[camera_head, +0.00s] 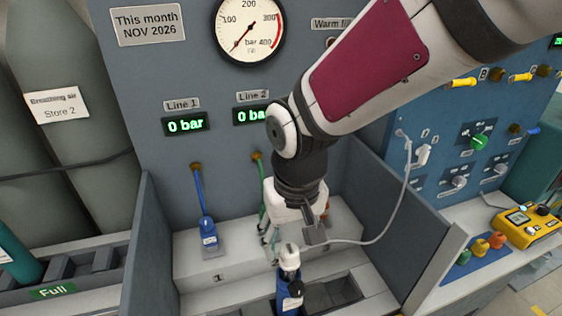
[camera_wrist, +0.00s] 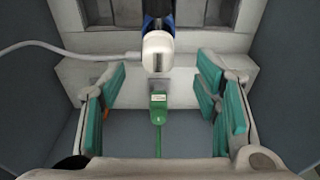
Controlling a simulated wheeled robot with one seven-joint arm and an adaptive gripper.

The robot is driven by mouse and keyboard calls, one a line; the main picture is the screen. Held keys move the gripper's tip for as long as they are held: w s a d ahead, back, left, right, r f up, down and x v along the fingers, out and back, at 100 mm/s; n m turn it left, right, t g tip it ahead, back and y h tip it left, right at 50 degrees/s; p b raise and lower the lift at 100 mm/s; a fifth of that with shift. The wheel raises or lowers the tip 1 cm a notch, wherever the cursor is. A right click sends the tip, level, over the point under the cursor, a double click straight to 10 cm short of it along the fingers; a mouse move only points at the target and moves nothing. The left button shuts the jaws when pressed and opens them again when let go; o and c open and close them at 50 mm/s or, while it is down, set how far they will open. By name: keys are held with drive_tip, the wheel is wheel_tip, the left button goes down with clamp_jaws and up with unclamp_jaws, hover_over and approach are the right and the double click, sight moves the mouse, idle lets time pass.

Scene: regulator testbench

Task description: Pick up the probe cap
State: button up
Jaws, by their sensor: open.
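The probe cap (camera_head: 289,254) is a small white cap with a thin grey cable. It sits on top of a blue regulator (camera_head: 289,292) that stands upright near the front of the bench. In the wrist view the white cap (camera_wrist: 157,52) is at the upper middle, its cable running off left. My gripper (camera_head: 291,236) is open and empty, just above and behind the cap in the head view. In the wrist view the teal finger pads of my gripper (camera_wrist: 164,82) are spread wide on both sides, and the cap lies slightly beyond them, roughly centred between them.
A green regulator (camera_wrist: 158,106) stands below the cap in the wrist view. Another blue regulator (camera_head: 208,234) stands on the left under Line 1. Grey side walls (camera_head: 144,236) enclose the bench. The cable (camera_head: 383,232) runs to a holder on the right panel.

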sight(289, 249)
drive_tip(key=f, duration=0.4)
drive_tip(key=shift+w+f, duration=0.3)
drive_tip(key=shift+f, duration=0.1)
clamp_jaws()
drive_tip(key=shift+r, duration=0.45)
drive_tip(key=r, duration=0.3)
drive_tip(key=shift+s+d, duration=0.15)
drive_tip(key=shift+d, duration=0.1)
drive_tip(key=s+d+r+b, duration=0.1)
drive_tip(key=s+d+b, duration=0.8)
drive_tip(key=d, duration=0.3)
drive_tip(key=shift+s, duration=0.45)
